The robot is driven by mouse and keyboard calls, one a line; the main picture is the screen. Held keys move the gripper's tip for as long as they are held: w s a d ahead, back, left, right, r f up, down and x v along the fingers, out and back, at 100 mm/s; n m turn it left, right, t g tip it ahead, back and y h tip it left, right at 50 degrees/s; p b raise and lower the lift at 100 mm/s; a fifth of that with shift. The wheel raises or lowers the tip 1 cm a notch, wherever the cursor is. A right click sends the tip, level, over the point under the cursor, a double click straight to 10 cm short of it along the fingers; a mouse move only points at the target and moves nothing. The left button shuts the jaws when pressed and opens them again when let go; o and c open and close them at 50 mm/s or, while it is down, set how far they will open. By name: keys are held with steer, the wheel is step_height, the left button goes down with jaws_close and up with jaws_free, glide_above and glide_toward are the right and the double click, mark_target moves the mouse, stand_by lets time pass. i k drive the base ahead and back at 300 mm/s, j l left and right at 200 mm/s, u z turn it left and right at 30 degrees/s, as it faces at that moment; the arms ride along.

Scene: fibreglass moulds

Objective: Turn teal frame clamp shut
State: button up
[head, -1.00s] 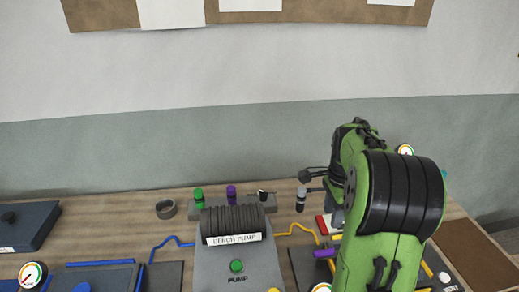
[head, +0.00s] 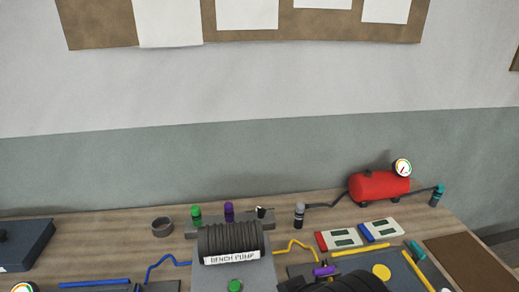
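A small teal clamp-like piece (head: 416,250) sits on the dark mould panel (head: 434,272) at the lower right in the head view. Its exact setting is too small to tell. A second teal piece (head: 438,195) stands upright at the end of the dark hose from the red tank. I cannot tell for sure which of the two is the frame clamp. My gripper is out of view; only a dark curved part of my arm shows at the bottom edge, hiding part of the bench there.
A red tank (head: 375,187) with a gauge stands at the back right. Two small cards or meters (head: 338,240) lie before it. The bench pump (head: 232,243) is in the middle, with green and purple caps behind. A purple piece (head: 324,270) sits near my arm.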

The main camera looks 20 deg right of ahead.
mark_target(417, 254)
steer(key=k+l+z, duration=0.1)
steer(key=z, duration=1.9)
steer(key=i+l+u, duration=0.15)
steer(key=u, duration=0.35)
steer(key=i+l+u, duration=0.1)
steer(key=u, duration=0.35)
steer(key=i+l+u, duration=0.1)
steer(key=l+u, duration=0.4)
steer(key=j, duration=0.15)
